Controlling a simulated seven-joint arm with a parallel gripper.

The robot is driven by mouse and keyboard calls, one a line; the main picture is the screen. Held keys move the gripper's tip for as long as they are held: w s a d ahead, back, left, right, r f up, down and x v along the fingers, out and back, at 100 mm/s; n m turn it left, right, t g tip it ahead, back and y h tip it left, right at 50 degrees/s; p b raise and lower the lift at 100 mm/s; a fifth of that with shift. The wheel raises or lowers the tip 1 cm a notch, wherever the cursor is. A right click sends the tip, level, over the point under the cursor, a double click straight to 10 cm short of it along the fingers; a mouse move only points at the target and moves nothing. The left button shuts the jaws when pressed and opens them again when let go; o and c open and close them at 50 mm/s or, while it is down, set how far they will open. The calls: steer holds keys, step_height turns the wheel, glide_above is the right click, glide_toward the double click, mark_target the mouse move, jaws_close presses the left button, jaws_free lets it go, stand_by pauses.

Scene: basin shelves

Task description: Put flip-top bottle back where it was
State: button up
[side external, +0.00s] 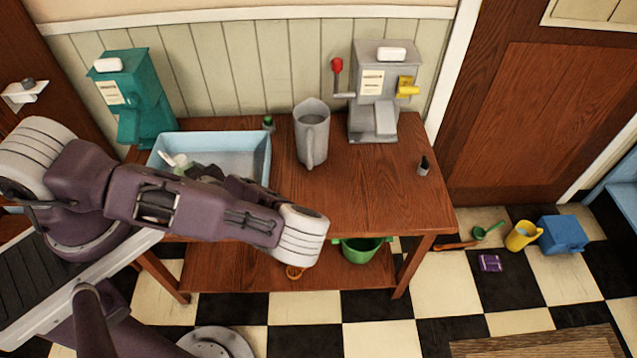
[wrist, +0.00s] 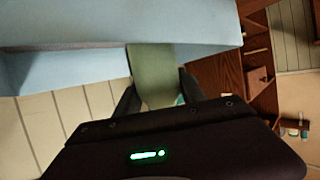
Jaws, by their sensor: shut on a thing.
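The flip-top bottle (side external: 181,164) is pale green with a white part at its left end. It shows in the side view over the left part of the light blue basin (side external: 258,160), tilted and partly hidden by my arm. In the wrist view the pale green bottle (wrist: 152,72) stands out between my two dark fingers. My gripper (wrist: 160,92) is shut on it. Whether the bottle touches the basin wall (wrist: 70,62) is unclear. In the side view my gripper (side external: 197,170) is a dark shape at the basin, its fingertips hard to make out.
A grey pitcher (side external: 312,135) stands right of the basin on the wooden table (side external: 385,185). A teal dispenser (side external: 135,97) and a grey dispenser (side external: 375,92) stand at the back. A small dark-topped item (side external: 423,166) is near the right edge. A green bucket (side external: 362,250) is below.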

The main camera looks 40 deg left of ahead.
steer(key=shift+w, duration=0.1)
stand_by(0.7)
steer(key=w+d+r+m+t, duration=0.1)
steer(key=w+d, duration=0.1)
steer(key=w, duration=0.2)
steer(key=w+d+r+m+t+h, duration=0.1)
steer(key=w+d+r+t, duration=0.1)
steer(key=w+d, duration=0.1)
steer(key=w+d+r+m+t, duration=0.2)
steer(key=w, duration=0.2)
steer(key=shift+w+d+r, duration=0.25)
steer(key=shift+w+d, duration=0.05)
jaws_close()
steer(key=w+d+r+m+t+h, duration=0.65)
steer(key=w+d+r, duration=0.25)
steer(key=w+r, duration=0.2)
steer(key=w+d+f+m+t+h, duration=0.1)
steer(key=w+d+f+m+h, duration=0.3)
steer(key=d, duration=0.5)
steer(key=w+d+f+m+h, duration=0.2)
steer(key=w+d+f+m, duration=0.15)
steer(key=d+f, duration=0.45)
steer(key=shift+n, duration=0.4)
steer(key=shift+d+f, duration=0.15)
steer(key=shift+f, duration=0.8)
steer(key=shift+d+f, duration=0.2)
steer(key=shift+f, duration=0.7)
steer(key=shift+d+f, duration=0.15)
steer(key=shift+f, duration=0.8)
steer(key=shift+f, duration=0.65)
